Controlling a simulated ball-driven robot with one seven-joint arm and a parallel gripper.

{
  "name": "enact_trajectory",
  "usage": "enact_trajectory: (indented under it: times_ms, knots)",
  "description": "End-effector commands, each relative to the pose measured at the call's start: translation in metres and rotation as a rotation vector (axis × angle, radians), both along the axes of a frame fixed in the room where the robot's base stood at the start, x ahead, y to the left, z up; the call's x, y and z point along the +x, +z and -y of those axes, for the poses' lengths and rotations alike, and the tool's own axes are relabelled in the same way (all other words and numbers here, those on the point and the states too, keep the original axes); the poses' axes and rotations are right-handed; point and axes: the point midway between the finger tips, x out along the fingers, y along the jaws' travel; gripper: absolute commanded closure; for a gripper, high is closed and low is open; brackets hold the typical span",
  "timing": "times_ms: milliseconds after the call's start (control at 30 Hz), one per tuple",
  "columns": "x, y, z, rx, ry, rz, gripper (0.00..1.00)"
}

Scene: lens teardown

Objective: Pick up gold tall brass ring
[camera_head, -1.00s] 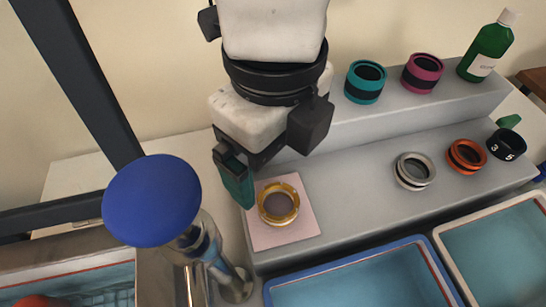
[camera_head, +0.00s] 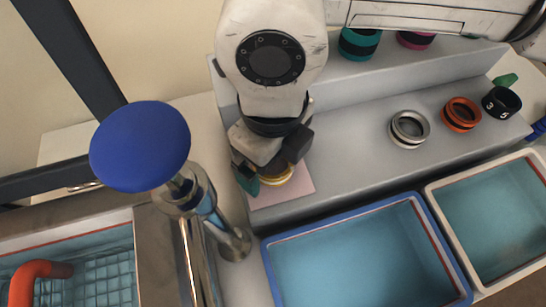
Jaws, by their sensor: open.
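The gold brass ring (camera_head: 277,178) lies on a pale pink square mat (camera_head: 297,189) on the lower grey step. Only its front part shows; my arm and gripper hide the rest. My gripper (camera_head: 262,182) is open and pointed down over the ring's place. Its teal finger (camera_head: 247,181) is at the ring's left side. The other finger is hidden behind the dark gripper body, and I cannot tell whether either finger touches the ring.
A silver ring (camera_head: 409,129), an orange ring (camera_head: 461,114) and a black numbered ring (camera_head: 501,102) stand to the right. A teal ring (camera_head: 360,43) is behind. Blue-rimmed (camera_head: 437,235) and white-rimmed (camera_head: 455,231) bins lie in front. A blue-topped post (camera_head: 140,146) stands at left.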

Motion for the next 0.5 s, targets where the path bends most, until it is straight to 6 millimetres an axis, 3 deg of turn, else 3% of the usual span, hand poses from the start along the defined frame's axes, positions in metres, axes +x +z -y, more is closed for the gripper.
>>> enact_trajectory:
  times_ms: [167, 500]
  knots:
    - [0.0002, -0.0001, -0.0001, 0.001, 0.000, 0.001, 0.06]
    - [0.0002, 0.0002, -0.0001, 0.000, 0.000, 0.001, 0.37]
